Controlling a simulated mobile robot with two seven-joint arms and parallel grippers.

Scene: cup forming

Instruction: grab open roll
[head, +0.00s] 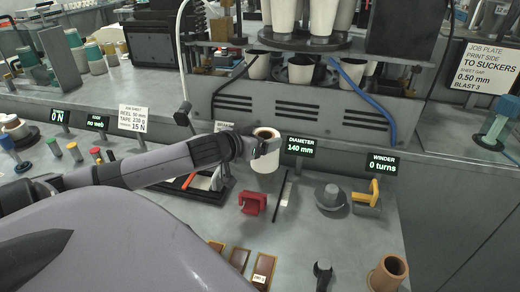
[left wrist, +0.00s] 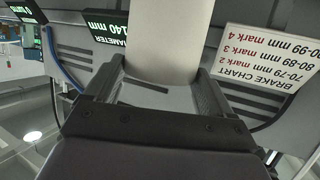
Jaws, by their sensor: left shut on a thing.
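A white roll with a brown core (head: 265,155) is at the middle of the head view, in front of the machine panel. My left gripper (head: 262,147) is shut on this roll, at its upper part. In the left wrist view the pale roll (left wrist: 165,40) stands between the two fingers of my left gripper (left wrist: 165,85). I cannot tell whether the roll touches the bench. My right gripper does not show.
A DIAMETER display (head: 301,147) reads 140 mm and a WINDER display (head: 382,164) reads 0 turns. A red block (head: 252,203), a grey round hub (head: 330,196), a yellow-handled part (head: 367,196) and a brown tube (head: 388,272) stand on the grey bench. A BRAKE CHART sign (left wrist: 270,65) is close by.

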